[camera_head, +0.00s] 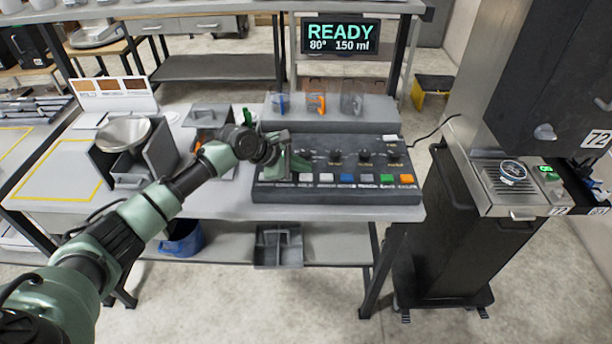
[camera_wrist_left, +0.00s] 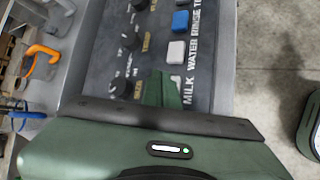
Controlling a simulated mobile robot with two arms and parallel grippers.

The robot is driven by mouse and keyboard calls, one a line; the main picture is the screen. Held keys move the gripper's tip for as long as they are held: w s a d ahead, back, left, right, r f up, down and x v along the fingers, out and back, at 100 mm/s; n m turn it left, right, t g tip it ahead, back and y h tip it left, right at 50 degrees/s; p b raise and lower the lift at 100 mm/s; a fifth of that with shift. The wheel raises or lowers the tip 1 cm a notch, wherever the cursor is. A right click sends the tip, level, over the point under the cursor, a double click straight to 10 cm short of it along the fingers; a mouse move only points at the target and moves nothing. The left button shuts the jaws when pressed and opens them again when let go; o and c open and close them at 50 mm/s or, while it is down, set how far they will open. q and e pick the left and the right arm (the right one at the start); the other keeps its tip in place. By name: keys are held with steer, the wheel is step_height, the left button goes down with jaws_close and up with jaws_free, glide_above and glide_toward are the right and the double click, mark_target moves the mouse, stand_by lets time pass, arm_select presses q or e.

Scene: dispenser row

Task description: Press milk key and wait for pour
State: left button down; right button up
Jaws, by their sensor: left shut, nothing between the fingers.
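The black control panel (camera_head: 335,192) on the table has a front row of coloured keys and several knobs behind them. In the left wrist view the printed MILK label (camera_wrist_left: 188,92) lies right beside my left gripper (camera_wrist_left: 165,88), whose shut green fingers hide most of the milk key. The white key (camera_wrist_left: 177,50) by WATER and the blue key (camera_wrist_left: 180,21) by RINSE are clear. In the head view my left gripper (camera_head: 297,165) is over the panel's left part, empty. I cannot tell whether it touches the milk key. The display (camera_head: 340,37) reads READY, 80°, 150 ml.
A tall machine (camera_head: 490,130) with a drip tray stands right.

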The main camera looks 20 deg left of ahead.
mark_target(303, 177)
arm_select(q)
steer(key=shift+f, duration=0.1)
steer(key=shift+f+p, duration=0.25)
steer(key=shift+p, duration=0.05)
steer(key=shift+f, duration=0.55)
stand_by(0.7)
steer(key=shift+r, duration=0.1)
steer(key=shift+r+p, duration=0.8)
steer(key=shift+p, duration=0.4)
step_height(303, 177, up, 5)
steer(key=p, duration=0.6)
